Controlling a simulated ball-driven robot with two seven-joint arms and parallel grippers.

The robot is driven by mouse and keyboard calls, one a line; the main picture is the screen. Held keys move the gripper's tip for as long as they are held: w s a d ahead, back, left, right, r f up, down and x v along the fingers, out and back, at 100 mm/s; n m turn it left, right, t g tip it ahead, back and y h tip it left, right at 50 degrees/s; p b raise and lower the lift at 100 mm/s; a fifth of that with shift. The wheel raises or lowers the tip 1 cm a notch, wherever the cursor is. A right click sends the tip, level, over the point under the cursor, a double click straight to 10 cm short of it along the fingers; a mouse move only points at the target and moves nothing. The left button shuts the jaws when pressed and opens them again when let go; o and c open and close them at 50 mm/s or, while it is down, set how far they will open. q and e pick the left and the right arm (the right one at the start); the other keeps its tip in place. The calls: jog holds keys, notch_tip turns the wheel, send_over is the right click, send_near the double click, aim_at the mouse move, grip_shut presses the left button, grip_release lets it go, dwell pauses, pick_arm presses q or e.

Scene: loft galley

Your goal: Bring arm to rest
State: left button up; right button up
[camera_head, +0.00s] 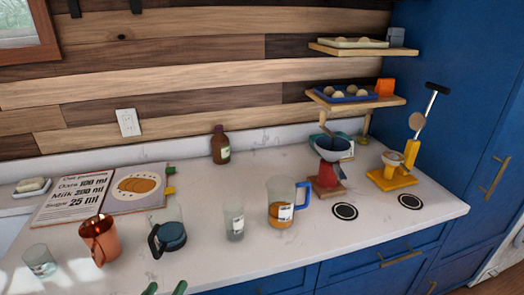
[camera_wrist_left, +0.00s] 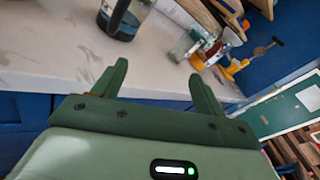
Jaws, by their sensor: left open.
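My left gripper (camera_head: 165,289) shows only its green fingertips at the bottom edge of the head view. In the left wrist view its two fingers (camera_wrist_left: 158,75) stand apart with nothing between them. It is in front of the counter, apart from the dark-handled glass jug (camera_head: 170,238), which also shows in the left wrist view (camera_wrist_left: 124,24). The counter (camera_head: 215,265) is white. My right gripper is not in view.
A copper mug (camera_head: 99,240), a small glass (camera_head: 39,260), a clear tumbler (camera_head: 234,222) and a blue-handled pitcher (camera_head: 281,212) stand near the front. A red scale (camera_head: 326,174) and yellow press (camera_head: 392,180) stand right. An open recipe book (camera_head: 105,194) lies behind.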

pick_arm(q)
jog(key=s+a+f+n+g+y, duration=0.1)
jog(key=s+a+n+g+y, duration=0.35)
jog(key=s+n, duration=0.6)
jog(key=s+a+f+n+g+y, duration=0.1)
jog(key=s+a+n+g+y, duration=0.4)
jog(key=n, duration=1.1)
jog(key=s+d+f+g+h, duration=0.1)
jog(key=s+d+f, duration=0.1)
jog(key=f, duration=0.7)
jog(key=s+d+f+g+h, duration=0.1)
jog(key=s+d+f+h, duration=0.1)
jog(key=f, duration=0.7)
jog(key=s+d+f+g+h, duration=0.1)
jog(key=s+d+f, duration=0.1)
jog(key=f, duration=0.6)
jog(key=s+f+n+g+h, duration=0.1)
jog(key=s+f+n+g, duration=0.2)
jog(key=s+f, duration=1.1)
jog(key=s, duration=0.3)
jog(key=shift+s+f+h, duration=0.15)
jog(key=shift+f+h, duration=0.2)
jog(key=shift+d, duration=0.1)
